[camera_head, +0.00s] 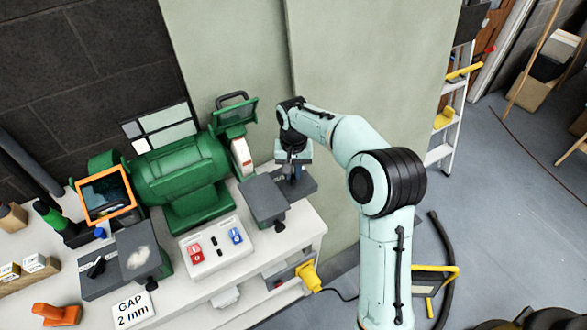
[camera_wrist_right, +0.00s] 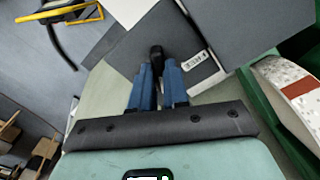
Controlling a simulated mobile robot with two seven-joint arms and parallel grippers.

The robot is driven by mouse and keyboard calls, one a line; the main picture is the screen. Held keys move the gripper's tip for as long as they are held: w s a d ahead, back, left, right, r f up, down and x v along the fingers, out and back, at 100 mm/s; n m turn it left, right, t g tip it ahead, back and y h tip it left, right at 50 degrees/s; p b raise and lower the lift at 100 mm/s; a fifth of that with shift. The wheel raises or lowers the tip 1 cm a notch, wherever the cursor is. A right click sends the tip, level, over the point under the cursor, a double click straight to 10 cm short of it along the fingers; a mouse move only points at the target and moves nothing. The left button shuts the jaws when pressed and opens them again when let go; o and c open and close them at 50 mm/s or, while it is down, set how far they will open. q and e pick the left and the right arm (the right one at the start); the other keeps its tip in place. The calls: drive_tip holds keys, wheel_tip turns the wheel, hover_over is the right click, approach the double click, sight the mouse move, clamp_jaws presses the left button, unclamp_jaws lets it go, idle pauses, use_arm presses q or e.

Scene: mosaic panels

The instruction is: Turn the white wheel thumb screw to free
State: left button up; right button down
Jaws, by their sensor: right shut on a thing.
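The white wheel (camera_head: 243,157) is at the right end of the green bench grinder (camera_head: 178,170); its rim also shows at the right of the right wrist view (camera_wrist_right: 290,85). A grey tool rest (camera_head: 263,200) stands in front of it. My right gripper (camera_head: 292,172) points down beside the rest, at the bench's right end. In the right wrist view its blue fingers (camera_wrist_right: 158,85) are shut on a small black thumb screw (camera_wrist_right: 157,56). A small white label (camera_wrist_right: 195,62) lies next to the screw; I cannot read it surely. My left gripper is out of view.
A switch panel (camera_head: 217,247) with red and blue switches sits on the white bench. At left are another grey rest (camera_head: 137,247), a "GAP 2 mm" card (camera_head: 133,310) and an orange tool (camera_head: 57,314). A ladder (camera_head: 447,120) stands at right beyond my arm.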

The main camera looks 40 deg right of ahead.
drive_tip(key=n+p, duration=0.1)
drive_tip(key=n, duration=0.2)
drive_tip(key=shift+n, duration=0.4)
drive_tip(key=n, duration=0.3)
drive_tip(key=shift+n+p, duration=0.3)
drive_tip(key=n, duration=0.4)
drive_tip(key=shift+p, duration=0.35)
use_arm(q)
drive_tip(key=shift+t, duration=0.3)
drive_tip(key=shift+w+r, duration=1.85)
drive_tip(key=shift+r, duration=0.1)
use_arm(e)
drive_tip(key=shift+n, duration=1.7)
drive_tip(key=c, duration=1.1)
unclamp_jaws()
drive_tip(key=shift+r, duration=0.1)
